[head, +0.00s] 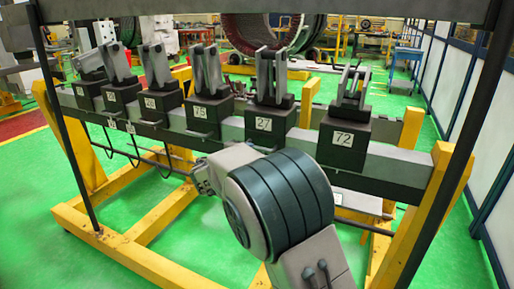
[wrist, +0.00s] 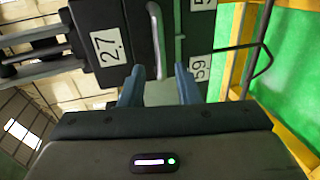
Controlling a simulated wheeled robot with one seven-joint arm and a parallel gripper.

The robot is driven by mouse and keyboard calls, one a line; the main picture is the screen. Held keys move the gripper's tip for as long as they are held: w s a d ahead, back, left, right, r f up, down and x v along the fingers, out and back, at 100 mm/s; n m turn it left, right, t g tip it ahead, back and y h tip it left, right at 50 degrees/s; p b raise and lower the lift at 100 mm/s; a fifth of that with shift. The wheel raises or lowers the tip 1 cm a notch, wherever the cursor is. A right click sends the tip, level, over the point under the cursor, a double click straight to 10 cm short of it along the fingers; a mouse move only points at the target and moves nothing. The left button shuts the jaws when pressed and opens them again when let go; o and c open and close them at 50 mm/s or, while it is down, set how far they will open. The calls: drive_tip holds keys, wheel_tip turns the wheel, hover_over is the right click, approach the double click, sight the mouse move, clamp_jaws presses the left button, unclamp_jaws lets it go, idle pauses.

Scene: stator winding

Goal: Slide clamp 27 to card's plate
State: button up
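Clamp 27 (head: 268,120) is a dark block with an upright grey jaw on the long rail (head: 385,165). It sits between clamp 75 (head: 208,112) and clamp 72 (head: 345,138). In the wrist view clamp 27 (wrist: 108,70) appears turned sideways, with a pale bar (wrist: 155,40) along its right side. My gripper (wrist: 160,85) has two blue fingers spread apart, with grey surface visible between them. The fingertips are close to the clamp's lower right corner; contact cannot be told. No card is identifiable.
More numbered clamps stand along the rail to the left. Small plates (head: 121,125) show on the rail's front face at left. Yellow stands (head: 85,150) support the rail. Dark posts frame the view at left and right. Green floor is open around the stand.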

sight(257, 148)
drive_tip(key=p+x, duration=0.1)
drive_tip(key=x, duration=0.6)
drive_tip(key=shift+w+d, duration=0.1)
drive_tip(key=shift+w, duration=0.15)
clamp_jaws()
